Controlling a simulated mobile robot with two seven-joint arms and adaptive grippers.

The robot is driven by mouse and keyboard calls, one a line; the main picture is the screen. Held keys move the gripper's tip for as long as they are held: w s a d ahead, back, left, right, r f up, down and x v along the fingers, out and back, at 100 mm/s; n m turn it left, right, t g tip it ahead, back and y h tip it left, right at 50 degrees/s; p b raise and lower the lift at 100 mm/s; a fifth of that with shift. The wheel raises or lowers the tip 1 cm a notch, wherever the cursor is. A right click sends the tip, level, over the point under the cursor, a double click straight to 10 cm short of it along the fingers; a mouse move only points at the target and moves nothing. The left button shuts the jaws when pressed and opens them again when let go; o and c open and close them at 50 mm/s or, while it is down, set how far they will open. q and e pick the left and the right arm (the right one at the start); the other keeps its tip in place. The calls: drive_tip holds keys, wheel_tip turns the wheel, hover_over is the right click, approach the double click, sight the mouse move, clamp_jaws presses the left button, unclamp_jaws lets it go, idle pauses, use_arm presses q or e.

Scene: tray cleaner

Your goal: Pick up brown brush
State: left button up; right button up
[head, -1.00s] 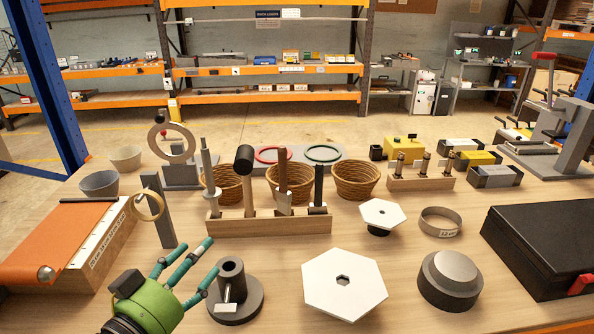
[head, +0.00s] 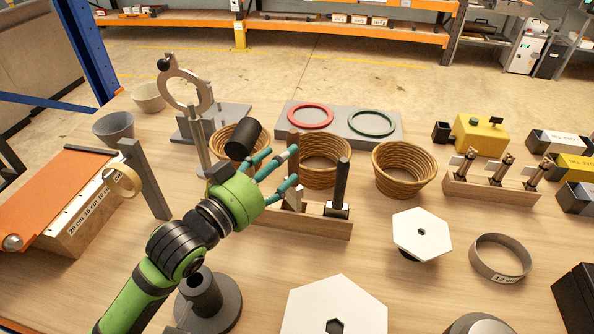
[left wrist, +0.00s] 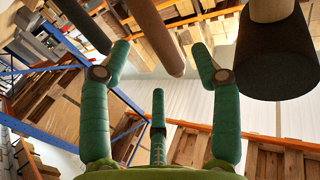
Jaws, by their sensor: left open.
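The brown brush (head: 293,142) stands handle-up in the wooden tool rack (head: 325,226), its lower part partly behind my fingers. In the left wrist view its brown handle (left wrist: 157,38) hangs in the upper middle, between and beyond my fingertips. My left gripper (head: 282,170) is open, with its teal fingers spread in front of the rack, close to the brush. I cannot tell if a finger touches it. The left gripper (left wrist: 158,75) holds nothing in the wrist view. My right gripper is not in view.
A black-headed mallet (head: 243,140) stands left of the brush, close behind my gripper. A black-handled tool (head: 341,182) stands to its right. Wicker baskets (head: 405,170) are behind the rack. A grey round stand (head: 228,305) is in front.

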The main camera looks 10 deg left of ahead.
use_arm(q)
drive_tip(key=p+x, duration=0.1)
drive_tip(key=x, duration=0.3)
drive_tip(key=shift+w+r, duration=0.1)
drive_tip(key=shift+w+d+p, duration=0.25)
drive_tip(key=shift+w+p, duration=0.05)
drive_tip(key=shift+w, duration=0.1)
clamp_jaws()
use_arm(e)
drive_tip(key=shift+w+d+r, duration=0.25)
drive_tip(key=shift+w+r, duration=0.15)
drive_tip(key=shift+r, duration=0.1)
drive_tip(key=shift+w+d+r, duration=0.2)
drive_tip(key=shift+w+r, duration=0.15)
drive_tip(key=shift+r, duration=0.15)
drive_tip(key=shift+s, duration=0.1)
